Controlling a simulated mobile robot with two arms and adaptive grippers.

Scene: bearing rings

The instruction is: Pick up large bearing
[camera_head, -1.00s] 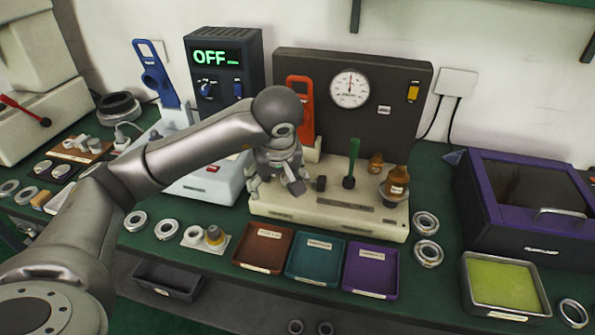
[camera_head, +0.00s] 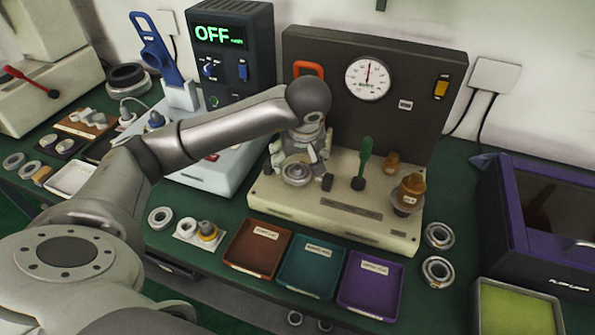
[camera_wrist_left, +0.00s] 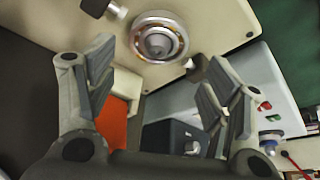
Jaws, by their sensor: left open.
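A metal bearing ring (camera_head: 297,174) sits on the round seat at the left of the beige test machine base (camera_head: 345,212). The ring also shows in the left wrist view (camera_wrist_left: 174,22), flat around a central metal hub. My left gripper (camera_head: 313,152) is above and just behind this ring, partly hidden by its own arm. In the left wrist view my left gripper (camera_wrist_left: 150,75) is open and empty, its fingers wide apart, with the ring beyond the fingertips. Loose bearing rings lie on the green bench at the right (camera_head: 438,236) and left (camera_head: 160,217). My right gripper is out of view.
The machine's dark gauge panel (camera_head: 325,75) and orange handle (camera_head: 308,69) stand behind the gripper. A green lever (camera_head: 364,155) rises to its right. Brown (camera_head: 232,259), teal (camera_head: 287,283) and purple (camera_head: 346,296) trays line the front. A purple-framed box (camera_head: 500,200) stands right.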

